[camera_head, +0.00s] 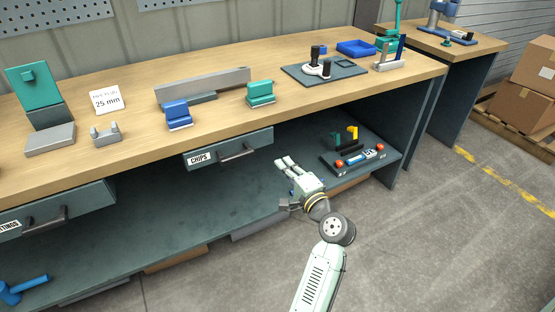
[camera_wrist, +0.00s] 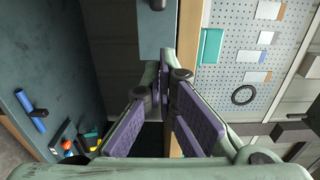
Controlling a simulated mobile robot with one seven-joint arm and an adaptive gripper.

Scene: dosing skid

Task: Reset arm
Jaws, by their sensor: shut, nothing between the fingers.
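My gripper (camera_head: 283,164) is in front of the bench in the head view, near the height of the lower shelf and to the right of the CHIPS drawer. It holds nothing. In the wrist view its two fingers (camera_wrist: 164,72), with purple pads, meet at their tips. My arm rises toward it from the bottom of the head view.
The CHIPS drawer (camera_head: 230,148) has a dark handle. On the lower shelf a dark tray (camera_head: 345,168) holds red, blue, green and yellow parts. The wooden benchtop (camera_head: 215,75) carries blue and green blocks. Grey floor (camera_head: 420,240) lies clear at right.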

